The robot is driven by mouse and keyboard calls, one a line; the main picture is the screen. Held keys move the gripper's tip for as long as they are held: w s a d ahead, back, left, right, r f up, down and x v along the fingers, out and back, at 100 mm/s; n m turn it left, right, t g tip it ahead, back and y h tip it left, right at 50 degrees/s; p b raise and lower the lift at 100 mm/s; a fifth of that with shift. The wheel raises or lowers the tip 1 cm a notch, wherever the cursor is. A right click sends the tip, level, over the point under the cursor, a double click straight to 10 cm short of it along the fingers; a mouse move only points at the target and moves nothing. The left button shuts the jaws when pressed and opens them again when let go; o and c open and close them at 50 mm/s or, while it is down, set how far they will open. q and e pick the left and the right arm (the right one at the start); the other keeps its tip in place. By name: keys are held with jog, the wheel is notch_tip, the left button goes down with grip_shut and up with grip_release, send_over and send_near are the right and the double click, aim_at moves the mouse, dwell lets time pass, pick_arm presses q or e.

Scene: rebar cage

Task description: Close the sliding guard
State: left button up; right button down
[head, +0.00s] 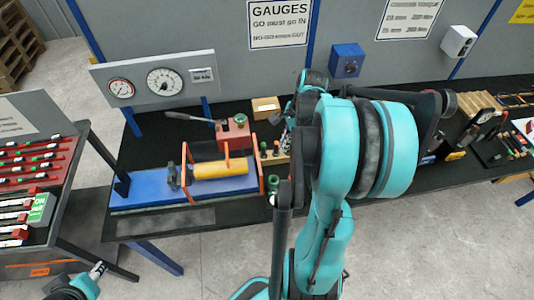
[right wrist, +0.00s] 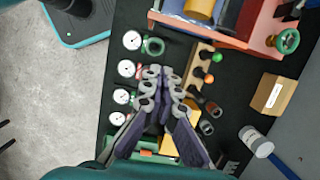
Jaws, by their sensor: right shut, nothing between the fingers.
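An orange guard frame (head: 227,154) stands around a yellow cylinder (head: 221,169) on a blue bed (head: 145,190) on the bench. An orange upright (head: 256,158) is at the bed's right end. In the right wrist view, orange framework (right wrist: 236,42) and part of the yellow cylinder (right wrist: 200,9) show at the top. My right gripper (right wrist: 163,75) is shut and empty, above the dark bench beside the orange framework and apart from it. In the head view my right arm largely hides it. A teal part of my left arm shows at the lower left; its jaws cannot be made out.
Round white gauges (right wrist: 131,69) and a wooden rack (right wrist: 200,62) with coloured knobs lie near my right gripper. A cardboard box (head: 266,108) and a red block with a lever (head: 233,132) stand behind. A sloped tool rack (head: 38,170) is at the left.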

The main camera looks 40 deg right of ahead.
aim_at(183, 179)
jog(key=w+a+f+b, duration=0.1)
jog(key=w+a+f, duration=0.2)
jog(key=f, duration=0.6)
jog(key=shift+w+a+f+m, duration=0.15)
jog(key=shift+a+f+m, duration=0.2)
jog(key=shift+a, duration=0.55)
jog(key=w+a+b, duration=0.1)
jog(key=w+a, duration=0.4)
jog(key=a, duration=0.3)
jog(key=w+a+b, duration=0.2)
jog(key=w+a, duration=0.4)
jog(key=a, duration=0.2)
jog(key=w+a+b, duration=0.1)
jog(key=w+a, duration=0.4)
jog(key=a, duration=0.3)
jog(key=shift+w+a+b, duration=0.25)
jog(key=shift+a+b, duration=0.05)
jog(key=shift+w+a, duration=0.35)
jog(key=shift+a, duration=0.05)
